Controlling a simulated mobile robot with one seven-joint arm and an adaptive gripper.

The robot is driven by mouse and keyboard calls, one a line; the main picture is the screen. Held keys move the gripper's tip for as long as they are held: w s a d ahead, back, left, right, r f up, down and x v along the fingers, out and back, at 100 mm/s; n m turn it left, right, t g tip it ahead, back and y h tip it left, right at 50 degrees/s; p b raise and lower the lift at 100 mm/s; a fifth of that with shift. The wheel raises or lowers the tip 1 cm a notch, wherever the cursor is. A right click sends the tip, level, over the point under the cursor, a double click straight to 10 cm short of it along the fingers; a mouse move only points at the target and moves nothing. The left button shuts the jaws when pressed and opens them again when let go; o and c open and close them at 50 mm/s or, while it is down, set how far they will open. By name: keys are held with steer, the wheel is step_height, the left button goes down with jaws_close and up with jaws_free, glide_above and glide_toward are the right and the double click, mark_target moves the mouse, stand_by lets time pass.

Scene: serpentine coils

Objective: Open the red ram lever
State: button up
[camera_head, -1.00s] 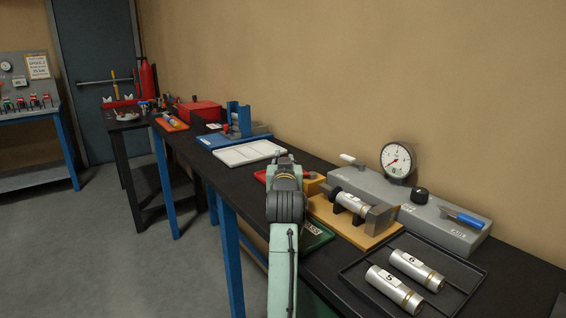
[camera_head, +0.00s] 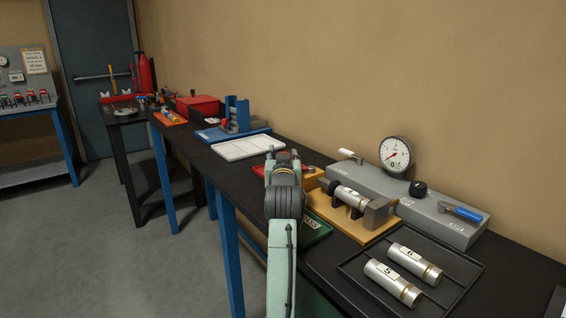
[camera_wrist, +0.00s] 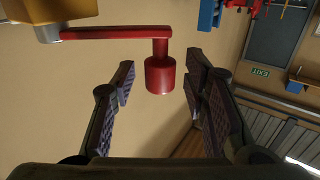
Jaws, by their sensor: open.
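The red ram lever (camera_wrist: 115,33) shows in the wrist view as a thin red bar ending in a round red knob (camera_wrist: 160,76). Its other end meets a silver pivot on a yellow block (camera_wrist: 75,10). My gripper (camera_wrist: 163,82) is open, with one finger on each side of the knob. Gaps show between the knob and both fingers. In the head view my gripper (camera_head: 285,160) is over the bench, left of the pump, and my own arm hides most of the lever there.
A grey pump unit (camera_head: 440,226) with a gauge (camera_head: 396,153) and a blue-handled lever (camera_head: 464,212) stands at right. A wooden fixture (camera_head: 345,226) holds a silver cylinder. A black tray (camera_head: 355,279) holds two cylinders. A white tray (camera_head: 248,147) and blue stand (camera_head: 236,112) lie farther back.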

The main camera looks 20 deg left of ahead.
steer(key=v, duration=1.1)
steer(key=shift+s, duration=0.2)
steer(key=shift+d, duration=0.1)
steer(key=shift+c, duration=0.2)
